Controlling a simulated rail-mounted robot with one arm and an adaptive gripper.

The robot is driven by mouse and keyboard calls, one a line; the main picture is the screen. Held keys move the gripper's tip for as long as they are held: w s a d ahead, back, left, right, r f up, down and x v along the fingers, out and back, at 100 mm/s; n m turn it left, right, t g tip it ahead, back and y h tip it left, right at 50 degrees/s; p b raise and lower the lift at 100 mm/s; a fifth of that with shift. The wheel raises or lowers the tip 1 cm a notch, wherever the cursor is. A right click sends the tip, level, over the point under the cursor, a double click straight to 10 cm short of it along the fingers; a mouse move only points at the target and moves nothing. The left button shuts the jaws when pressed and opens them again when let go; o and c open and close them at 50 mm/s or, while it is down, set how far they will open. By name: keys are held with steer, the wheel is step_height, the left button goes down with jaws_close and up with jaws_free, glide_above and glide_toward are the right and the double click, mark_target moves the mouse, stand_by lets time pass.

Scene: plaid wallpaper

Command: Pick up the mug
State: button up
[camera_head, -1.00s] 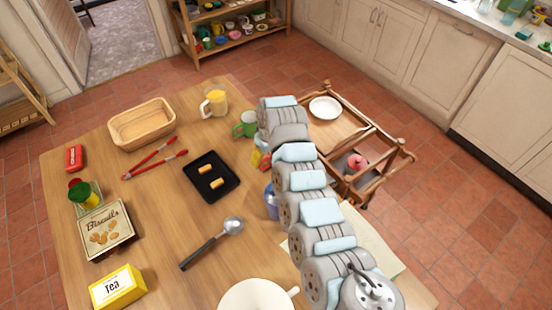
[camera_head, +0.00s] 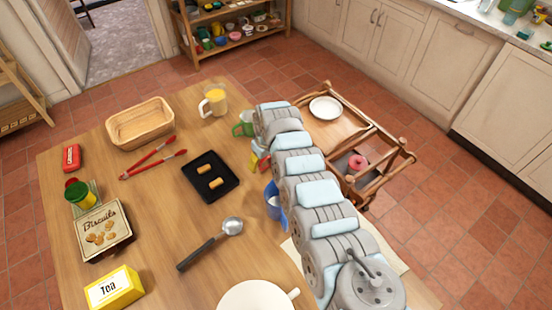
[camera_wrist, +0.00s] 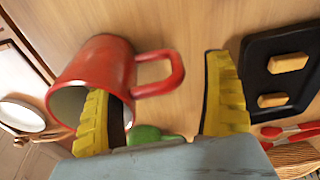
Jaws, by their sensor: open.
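In the wrist view a red mug (camera_wrist: 98,66) stands close to my gripper, its dark opening at the lower left and its handle (camera_wrist: 176,72) pointing right. My gripper (camera_wrist: 157,76) is open, with yellow fingers either side of the handle. The left finger overlaps the mug's rim and opening; I cannot tell whether it touches. The right finger is apart from the handle. In the head view my arm hides most of this area. A green mug (camera_head: 243,125), a blue mug (camera_head: 275,204) and a mug with yellow contents (camera_head: 214,101) also stand on the table.
A black tray (camera_head: 192,187) with two biscuit-like pieces lies left of the arm, also seen in the wrist view (camera_wrist: 258,60). Red tongs (camera_head: 152,165), a ladle (camera_head: 214,240) and a basket (camera_head: 112,135) lie further left. A wooden cart (camera_head: 375,137) stands right.

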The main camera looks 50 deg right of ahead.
steer(key=c, duration=1.3)
steer(key=shift+r, duration=0.15)
